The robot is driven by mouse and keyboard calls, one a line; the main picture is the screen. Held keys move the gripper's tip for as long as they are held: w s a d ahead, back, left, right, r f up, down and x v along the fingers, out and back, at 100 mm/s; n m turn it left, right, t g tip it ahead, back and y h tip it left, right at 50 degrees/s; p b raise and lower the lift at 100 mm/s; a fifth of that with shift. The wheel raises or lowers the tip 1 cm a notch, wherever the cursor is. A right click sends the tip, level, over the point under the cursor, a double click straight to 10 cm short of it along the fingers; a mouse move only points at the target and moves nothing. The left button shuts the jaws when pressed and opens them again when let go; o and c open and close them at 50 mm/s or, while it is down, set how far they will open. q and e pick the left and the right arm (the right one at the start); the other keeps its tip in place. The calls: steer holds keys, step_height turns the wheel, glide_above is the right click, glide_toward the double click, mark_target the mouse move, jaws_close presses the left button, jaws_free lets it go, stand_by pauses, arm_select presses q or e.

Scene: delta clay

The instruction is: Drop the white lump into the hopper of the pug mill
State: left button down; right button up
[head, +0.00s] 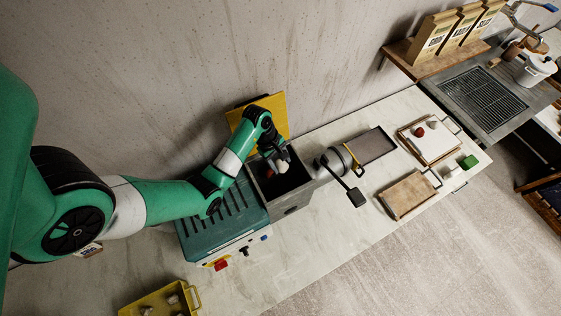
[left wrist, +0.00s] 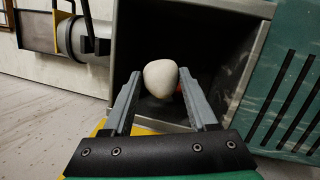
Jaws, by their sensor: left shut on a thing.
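The white lump (left wrist: 160,77) is between the fingertips of my left gripper (left wrist: 160,84), which is shut on it. In the head view my left gripper (head: 277,160) holds the lump (head: 282,167) above the open mouth of the hopper (head: 291,202). In the left wrist view the hopper's grey wall (left wrist: 205,8) frames a dark inside behind the lump. The pug mill's green ribbed body (head: 222,221) is left of the hopper. My right gripper is not in view.
A yellow panel (head: 283,106) stands upright behind the hopper. The mill's barrel (head: 331,163) and a black paddle (head: 357,197) extend to the right. A white board (head: 434,146) with red and pale lumps lies farther right. A yellow tray (head: 150,303) is at lower left.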

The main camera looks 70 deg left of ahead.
mark_target(281, 162)
arm_select(q)
steer(key=shift+c, duration=0.6)
jaws_free()
steer(key=p+v, duration=0.1)
steer(key=v, duration=0.4)
steer(key=shift+r, duration=0.2)
steer(key=p+v, duration=0.5)
steer(key=v, duration=0.1)
steer(key=shift+p, duration=0.3)
steer(key=shift+d+r, duration=0.1)
